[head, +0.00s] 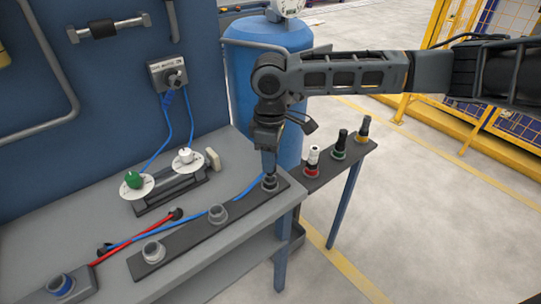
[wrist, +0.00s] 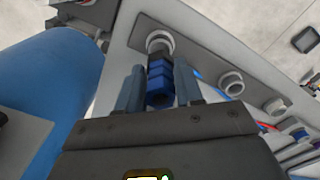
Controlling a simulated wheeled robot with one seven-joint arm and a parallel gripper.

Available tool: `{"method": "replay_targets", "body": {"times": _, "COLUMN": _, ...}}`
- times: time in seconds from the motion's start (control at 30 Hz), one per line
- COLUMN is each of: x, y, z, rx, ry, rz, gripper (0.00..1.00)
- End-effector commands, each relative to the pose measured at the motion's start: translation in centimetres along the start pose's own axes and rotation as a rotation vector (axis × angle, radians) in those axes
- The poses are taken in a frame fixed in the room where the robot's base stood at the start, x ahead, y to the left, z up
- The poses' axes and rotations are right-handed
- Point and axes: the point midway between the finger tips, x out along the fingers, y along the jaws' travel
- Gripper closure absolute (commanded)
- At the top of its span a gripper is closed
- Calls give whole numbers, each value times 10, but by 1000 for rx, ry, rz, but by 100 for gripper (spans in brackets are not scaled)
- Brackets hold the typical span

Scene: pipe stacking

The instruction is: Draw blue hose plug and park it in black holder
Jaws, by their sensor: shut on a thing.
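The blue hose plug (wrist: 160,78) is between the two fingers of my gripper (wrist: 158,88) in the wrist view. My gripper is shut on it. The plug's end meets a pale grey round socket (wrist: 158,40); I cannot tell how far it sits inside. In the head view my gripper (head: 269,168) points down over the right end of a long dark rail (head: 185,233), and the plug is mostly hidden there. A blue hose (head: 245,190) leads to that spot. A black block with a blue ring (head: 62,286) is at the front left of the bench.
Two more grey sockets (head: 217,213) (head: 152,251) stand along the rail. A red hose (head: 130,241) lies behind it. A unit with green and white knobs (head: 170,193) stands at the wall. Several capped fittings (head: 339,145) stand on a side shelf. A blue tank (head: 262,75) is behind my gripper.

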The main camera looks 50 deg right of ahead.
Motion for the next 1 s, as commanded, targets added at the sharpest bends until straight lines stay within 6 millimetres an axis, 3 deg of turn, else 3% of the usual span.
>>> {"method": "replay_targets", "body": {"times": 1.0, "x": 13, "y": 0, "z": 0, "rx": 0, "ry": 0, "rz": 0, "gripper": 100}}
